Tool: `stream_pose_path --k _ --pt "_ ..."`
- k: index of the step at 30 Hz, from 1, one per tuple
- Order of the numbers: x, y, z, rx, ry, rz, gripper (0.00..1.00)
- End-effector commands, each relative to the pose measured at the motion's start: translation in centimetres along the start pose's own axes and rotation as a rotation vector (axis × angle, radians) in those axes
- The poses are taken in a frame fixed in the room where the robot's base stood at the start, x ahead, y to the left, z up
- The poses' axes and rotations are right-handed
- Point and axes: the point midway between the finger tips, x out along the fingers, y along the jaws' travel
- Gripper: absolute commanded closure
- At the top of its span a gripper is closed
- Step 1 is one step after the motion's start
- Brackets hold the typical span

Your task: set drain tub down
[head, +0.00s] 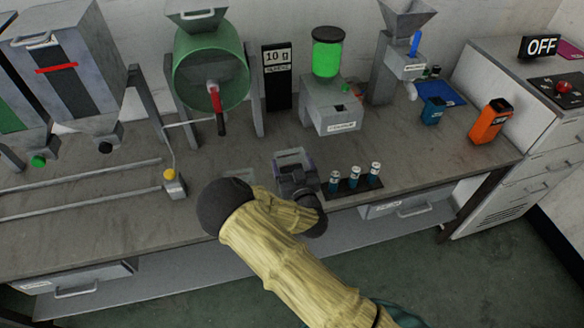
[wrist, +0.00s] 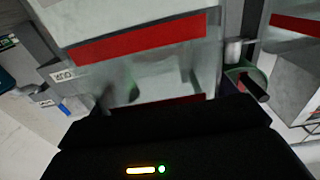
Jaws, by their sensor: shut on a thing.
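The drain tub (head: 291,157) shows in the head view as a small clear, grey-edged box just beyond my gripper (head: 297,177). My gripper is shut on it at the near side, over the front middle of the bench. My forearm and wrist hide part of the grip. Whether the tub's underside touches the bench cannot be told. In the wrist view a pale, see-through wall fills the middle, crossed by red bands; it appears to be the tub close up. The fingertips are not clear there.
A rack of vials (head: 354,184) stands close on the right. A green drum (head: 211,75) with a crank, a black 10 g display (head: 277,75) and a green-jar dispenser (head: 330,107) stand behind. Metal rails (head: 85,183) run left. Bare bench (head: 420,150) shows on the right.

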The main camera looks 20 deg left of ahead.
Motion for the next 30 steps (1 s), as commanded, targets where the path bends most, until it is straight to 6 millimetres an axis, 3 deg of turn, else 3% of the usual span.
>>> stream_pose_path --k 6,17,18,19,20,30 --pt "0.0 0.0 2.1 0.000 0.001 -0.001 0.66" --pt "0.0 0.0 2.5 0.001 0.002 0.000 0.66" --pt "0.0 0.0 2.5 0.000 0.000 0.000 0.11" --pt "0.0 0.0 2.4 0.000 0.000 0.000 0.05" --pt "0.0 0.0 2.4 0.000 0.000 0.000 0.00" --pt "0.0 0.0 2.0 0.000 0.000 -0.001 0.00"
